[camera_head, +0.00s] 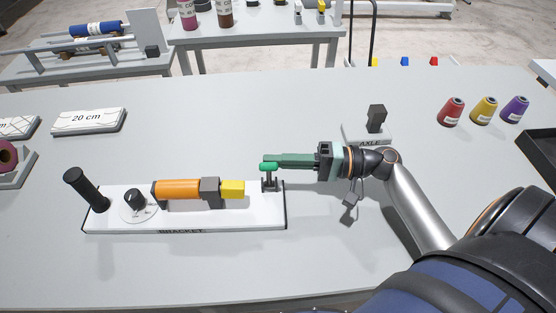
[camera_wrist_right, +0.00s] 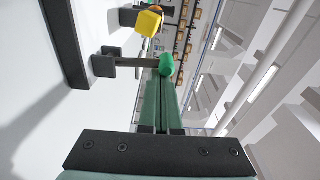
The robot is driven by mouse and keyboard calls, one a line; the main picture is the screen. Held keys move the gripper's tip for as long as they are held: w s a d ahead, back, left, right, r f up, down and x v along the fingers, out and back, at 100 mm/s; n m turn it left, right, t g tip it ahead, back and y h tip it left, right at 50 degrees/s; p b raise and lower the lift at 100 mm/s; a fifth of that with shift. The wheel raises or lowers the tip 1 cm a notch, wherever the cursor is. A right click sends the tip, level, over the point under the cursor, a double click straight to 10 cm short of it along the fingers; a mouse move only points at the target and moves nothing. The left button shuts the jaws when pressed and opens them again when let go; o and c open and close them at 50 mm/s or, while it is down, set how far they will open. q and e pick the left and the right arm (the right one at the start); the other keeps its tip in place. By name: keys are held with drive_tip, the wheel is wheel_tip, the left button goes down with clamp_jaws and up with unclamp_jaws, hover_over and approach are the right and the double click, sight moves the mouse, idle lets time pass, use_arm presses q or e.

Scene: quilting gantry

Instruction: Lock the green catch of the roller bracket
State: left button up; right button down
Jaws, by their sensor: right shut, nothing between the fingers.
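The roller bracket (camera_head: 184,219) is a white base on the table, labelled BRACKET. It carries an orange roller (camera_head: 178,189) with a grey collar and a yellow end (camera_head: 233,189). The green catch (camera_head: 268,166) tops a dark post at the bracket's right end; it also shows in the right wrist view (camera_wrist_right: 166,65). My right gripper (camera_head: 270,161) comes in from the right, its green fingers shut and empty, with the tips at the green catch. Whether they touch it I cannot tell. My left gripper is not in view.
A black handle (camera_head: 86,189) and a dial (camera_head: 135,201) stand on the bracket's left part. An AXLE stand (camera_head: 376,121) is behind my right wrist. Thread cones (camera_head: 484,110) stand at the right, a 20 cm block (camera_head: 89,121) at the left. The table's front is clear.

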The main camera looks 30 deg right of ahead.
drive_tip(key=shift+s+a+r, duration=0.1)
drive_tip(key=shift+s+a, duration=0.2)
drive_tip(key=shift+s, duration=0.3)
drive_tip(key=b+v, duration=0.2)
drive_tip(key=v, duration=0.9)
drive_tip(key=shift+s+d, duration=0.15)
drive_tip(key=shift+d, duration=0.15)
drive_tip(key=shift+s+d, duration=0.25)
drive_tip(key=shift+d, duration=0.05)
